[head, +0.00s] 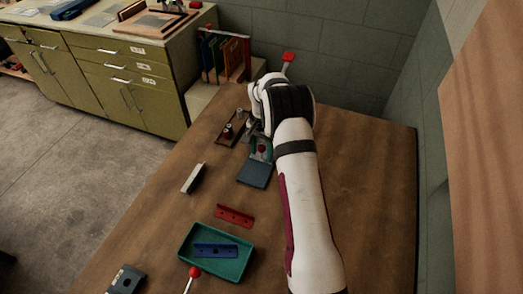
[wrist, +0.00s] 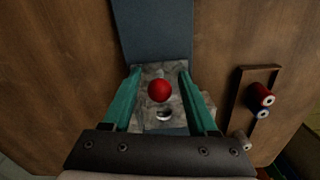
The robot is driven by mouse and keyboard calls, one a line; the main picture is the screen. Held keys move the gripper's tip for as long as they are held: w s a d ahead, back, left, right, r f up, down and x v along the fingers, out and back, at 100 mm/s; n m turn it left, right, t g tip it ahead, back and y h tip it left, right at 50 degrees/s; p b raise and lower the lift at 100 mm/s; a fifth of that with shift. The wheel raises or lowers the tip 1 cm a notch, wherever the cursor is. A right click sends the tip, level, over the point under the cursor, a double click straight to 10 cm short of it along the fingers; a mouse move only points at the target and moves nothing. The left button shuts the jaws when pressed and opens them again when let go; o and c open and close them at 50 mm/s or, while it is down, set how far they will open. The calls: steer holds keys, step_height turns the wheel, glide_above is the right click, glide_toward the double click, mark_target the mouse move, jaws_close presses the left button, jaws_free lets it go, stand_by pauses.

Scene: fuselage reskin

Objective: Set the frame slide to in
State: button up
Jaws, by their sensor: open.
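A red ball knob (wrist: 160,90) stands over a mottled grey block (wrist: 150,72), at the end of a blue-grey plate (wrist: 153,30). This looks like the frame slide, though no label is readable. In the head view the knob (head: 262,149) shows just beyond the plate (head: 254,173). My gripper (wrist: 160,72) is open, with one green finger on each side of the knob and a gap on both sides. It points down at the block. In the head view my wrist hides part of the block and the gripper.
A wooden rack (wrist: 255,98) with red and blue capped pieces stands close to the right in the wrist view. A green tray (head: 183,250) with a blue bar, a red bar (head: 235,216) and a pale block (head: 194,177) lie nearer. The table right of my arm is clear.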

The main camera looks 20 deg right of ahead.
step_height(320, 180, up, 16)
stand_by(0.4)
steer(key=shift+o, duration=0.3)
steer(key=shift+f, duration=0.1)
steer(key=s+d+m+t+y, duration=0.1)
steer(key=s+d+m+t, duration=0.15)
steer(key=s, duration=0.25)
steer(key=shift+m+t, duration=0.35)
steer(key=shift+t, duration=0.1)
steer(key=x, duration=1)
steer(key=a+x, duration=0.1)
steer(key=x, duration=0.4)
steer(key=shift+w+f, duration=0.1)
steer(key=shift+w, duration=0.1)
jaws_close()
